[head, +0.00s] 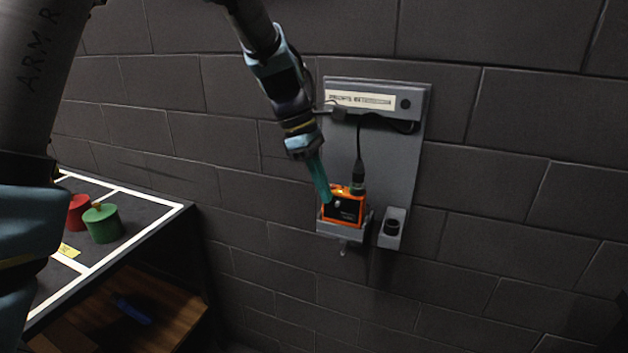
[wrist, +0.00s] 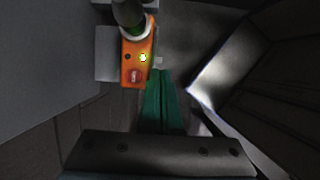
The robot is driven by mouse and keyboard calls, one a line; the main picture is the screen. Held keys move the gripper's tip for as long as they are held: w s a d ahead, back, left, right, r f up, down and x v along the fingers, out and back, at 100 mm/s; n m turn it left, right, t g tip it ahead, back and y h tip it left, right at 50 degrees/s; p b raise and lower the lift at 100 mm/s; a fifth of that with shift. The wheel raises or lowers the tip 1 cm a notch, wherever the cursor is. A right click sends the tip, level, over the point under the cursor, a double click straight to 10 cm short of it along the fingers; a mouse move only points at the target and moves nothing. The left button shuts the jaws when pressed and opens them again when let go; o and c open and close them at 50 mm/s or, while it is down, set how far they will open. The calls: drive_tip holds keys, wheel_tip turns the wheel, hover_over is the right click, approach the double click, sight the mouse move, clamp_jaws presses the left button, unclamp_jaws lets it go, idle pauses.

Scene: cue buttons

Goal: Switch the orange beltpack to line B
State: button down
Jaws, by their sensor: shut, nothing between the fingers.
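The orange beltpack (head: 344,209) sits in a grey holder on a wall plate. A cable with a dark plug (head: 358,176) goes into its top. In the wrist view, the beltpack's top (wrist: 138,62) shows the plug's green collar, a lit yellow-green spot, a dark round spot and a red part. Any line A or B marking is too small to read. My gripper (head: 324,197) is shut and empty, its teal fingers pointing down at the beltpack's left top edge. In the wrist view the fingertips (wrist: 161,74) are beside the beltpack; I cannot tell whether they touch it.
The grey wall plate (head: 385,160) carries a labelled strip (head: 360,100) at its top and a small empty-looking holder (head: 392,228) at lower right. A table (head: 130,215) at left holds a red button (head: 78,212) and a green button (head: 102,223). The wall at right is bare.

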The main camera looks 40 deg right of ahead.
drive_tip(key=shift+s+d+r+p, duration=0.1)
drive_tip(key=shift+s+d+p, duration=0.6)
drive_tip(key=shift+s, duration=0.45)
drive_tip(key=b+v, duration=0.2)
drive_tip(key=v, duration=0.8)
drive_tip(key=shift+w+r, duration=0.25)
drive_tip(key=shift+r, duration=0.1)
